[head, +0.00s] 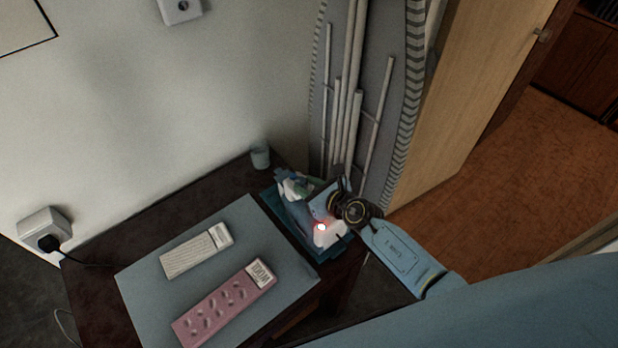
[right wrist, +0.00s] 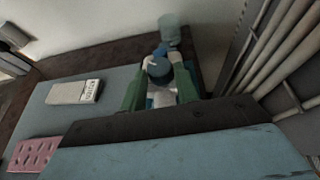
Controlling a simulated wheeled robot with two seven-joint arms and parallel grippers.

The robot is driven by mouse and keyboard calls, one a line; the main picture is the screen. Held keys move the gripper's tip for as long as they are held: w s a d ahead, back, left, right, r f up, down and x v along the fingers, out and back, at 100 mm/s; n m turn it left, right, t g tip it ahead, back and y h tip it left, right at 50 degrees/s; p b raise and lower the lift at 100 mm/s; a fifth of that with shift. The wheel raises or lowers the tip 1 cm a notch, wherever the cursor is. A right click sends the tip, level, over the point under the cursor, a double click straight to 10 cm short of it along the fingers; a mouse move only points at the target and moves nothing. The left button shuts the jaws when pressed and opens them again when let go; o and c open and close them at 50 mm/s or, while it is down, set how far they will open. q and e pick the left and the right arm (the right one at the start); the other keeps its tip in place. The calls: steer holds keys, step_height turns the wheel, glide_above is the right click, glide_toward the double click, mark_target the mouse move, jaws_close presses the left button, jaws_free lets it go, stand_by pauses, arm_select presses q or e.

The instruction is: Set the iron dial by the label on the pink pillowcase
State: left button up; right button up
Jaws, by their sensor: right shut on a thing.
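The pink pillowcase (head: 224,302) lies folded on the grey board, with a white label (head: 261,273) at its upper right end; the label seems to read WOOL, but the print is small. It also shows in the right wrist view (right wrist: 34,155). The iron (head: 326,237), white and blue with a lit red lamp, stands on a teal tray (head: 334,251). My right gripper (head: 322,203) is at the iron's top. In the right wrist view, its green fingers (right wrist: 160,76) are shut on the round blue-grey dial (right wrist: 158,67). The dial's setting is not readable. My left gripper is out of view.
A white labelled cloth (head: 197,252) lies beside the pillowcase on the board (head: 140,285). A pale blue cup (head: 260,157) stands at the back corner. A plugged wall socket (head: 44,228) is at left. Grey-white poles (head: 348,100) stand close behind the iron.

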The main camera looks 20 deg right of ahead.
steer(key=m+h+p, duration=0.1)
steer(key=h+p, duration=0.1)
steer(key=a+m+h+p, duration=0.1)
steer(key=m+p, duration=0.1)
steer(key=shift+s+r+t+h+p, duration=0.2)
steer(key=shift+t+h+p, duration=0.1)
steer(key=shift+t+h, duration=0.1)
steer(key=shift+a+f+m+h, duration=0.1)
steer(key=shift+a+m+h, duration=0.05)
steer(key=shift+m+h, duration=0.45)
steer(key=shift+a+f+m+h, duration=0.15)
steer(key=shift+a+m+h, duration=0.05)
steer(key=shift+m+h, duration=0.65)
steer(key=shift+w+a+m+g+h+b, duration=0.1)
steer(key=shift+a+m+g+h+b, duration=0.1)
steer(key=shift+m+h, duration=0.6)
steer(key=shift+w+a+m+g+h+b, duration=0.1)
steer(key=shift+m+g+h+b, duration=0.1)
steer(key=shift+m+h, duration=0.5)
steer(key=shift+h, duration=0.35)
steer(key=o, duration=1)
